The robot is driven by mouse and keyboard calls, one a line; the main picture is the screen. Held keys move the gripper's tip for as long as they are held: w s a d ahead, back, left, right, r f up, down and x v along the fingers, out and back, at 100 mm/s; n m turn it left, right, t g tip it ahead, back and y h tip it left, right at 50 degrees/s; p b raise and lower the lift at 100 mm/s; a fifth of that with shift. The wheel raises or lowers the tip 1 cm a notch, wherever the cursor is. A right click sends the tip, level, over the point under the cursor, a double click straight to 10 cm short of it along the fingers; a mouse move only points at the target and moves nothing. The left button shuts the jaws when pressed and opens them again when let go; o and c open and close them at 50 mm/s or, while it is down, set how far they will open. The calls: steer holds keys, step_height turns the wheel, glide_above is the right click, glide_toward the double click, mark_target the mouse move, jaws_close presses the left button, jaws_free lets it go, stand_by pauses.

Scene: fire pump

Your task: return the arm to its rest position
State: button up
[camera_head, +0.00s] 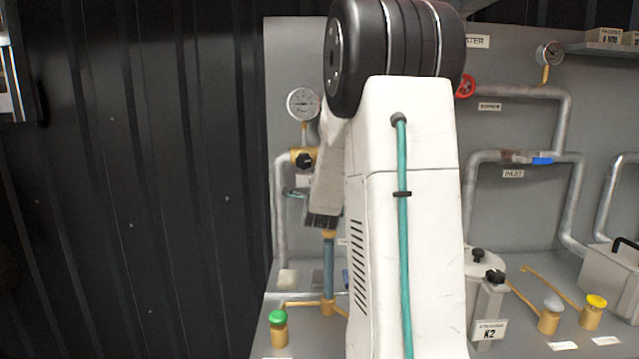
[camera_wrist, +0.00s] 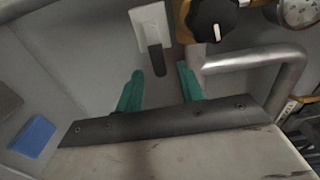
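My arm, white with a black joint and a teal cable, stands raised across the middle of the head view. My gripper (camera_wrist: 160,86) shows in the wrist view with its two teal fingers apart and nothing held between them. A white plate with a dark lever (camera_wrist: 155,58) lies beyond the fingertips. I cannot tell the distance to it. In the head view my arm largely hides the gripper.
A black knob (camera_wrist: 212,18) on a brass valve and a grey pipe (camera_wrist: 250,62) are close to the right finger. In the head view a gauge (camera_head: 303,104), a green-capped fitting (camera_head: 278,328) and a K2 container (camera_head: 488,310) stand around my arm. The dark wall (camera_head: 130,180) side looks clear.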

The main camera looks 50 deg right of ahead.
steer(key=shift+v, duration=0.9)
steer(key=s+a+f+n+g+y, duration=0.2)
steer(key=a+n+y, duration=1.05)
steer(key=a, duration=1.55)
steer(key=s+a+f+n+g, duration=0.1)
steer(key=s+a+n+g, duration=0.1)
steer(key=s+a+n, duration=0.3)
steer(key=s+a+f+n+g+y, duration=0.1)
steer(key=s+a+n+g, duration=0.2)
steer(key=s, duration=0.8)
steer(key=s+a+f+n+g, duration=0.1)
steer(key=s+a+n+g, duration=0.2)
steer(key=s+a+n, duration=0.4)
steer(key=shift+s+a+f, duration=0.15)
steer(key=shift+s+f, duration=0.15)
steer(key=shift+s, duration=0.65)
